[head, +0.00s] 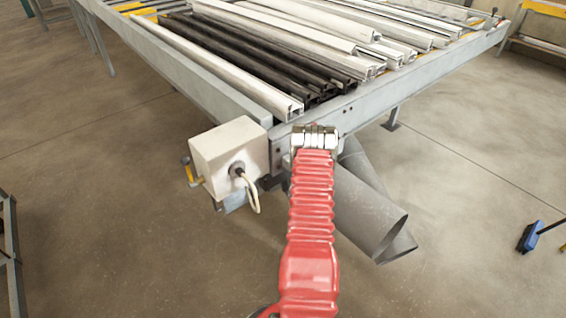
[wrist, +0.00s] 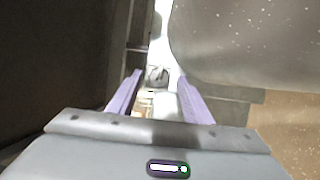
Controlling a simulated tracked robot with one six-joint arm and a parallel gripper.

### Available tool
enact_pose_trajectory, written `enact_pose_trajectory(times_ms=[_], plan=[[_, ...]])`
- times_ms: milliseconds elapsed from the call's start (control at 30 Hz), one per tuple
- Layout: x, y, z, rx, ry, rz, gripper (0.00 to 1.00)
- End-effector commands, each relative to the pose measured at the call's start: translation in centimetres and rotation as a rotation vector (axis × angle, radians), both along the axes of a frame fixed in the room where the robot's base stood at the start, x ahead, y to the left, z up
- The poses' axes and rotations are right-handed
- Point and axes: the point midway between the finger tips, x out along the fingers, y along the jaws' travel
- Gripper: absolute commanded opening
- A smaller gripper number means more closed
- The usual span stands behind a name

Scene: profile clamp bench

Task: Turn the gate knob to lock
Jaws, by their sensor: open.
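A small grey round part that looks like the gate knob (wrist: 157,73) shows in the wrist view, against a pale strip. My gripper (wrist: 160,79) is open, with its two purple fingers on either side of the line to the knob. The knob appears just beyond the fingertips, and I see no contact. Its turn position is too small and blurred to read. In the head view, my red-sleeved arm reaches the front corner of the clamp bench (head: 390,92); my fingers and the knob are hidden there.
White and black profiles (head: 250,62) lie on the bench. A white box (head: 228,150) with a cable hangs at the front corner, left of my arm. A wide grey pipe (head: 362,212) slants below, right of my arm.

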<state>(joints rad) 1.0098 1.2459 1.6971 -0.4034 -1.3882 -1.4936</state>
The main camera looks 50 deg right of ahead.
Motion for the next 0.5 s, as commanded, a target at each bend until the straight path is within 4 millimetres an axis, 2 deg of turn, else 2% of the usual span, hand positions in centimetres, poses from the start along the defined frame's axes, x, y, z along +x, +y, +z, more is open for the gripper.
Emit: enact_pose_trajectory(times_ms=[200, 500], plan=[[1.14, -0.73, -0.03, 0.000, 0.000, 0.000, 0.46], [1.18, -0.78, -0.02, 0.001, 0.000, 0.000, 0.43]])
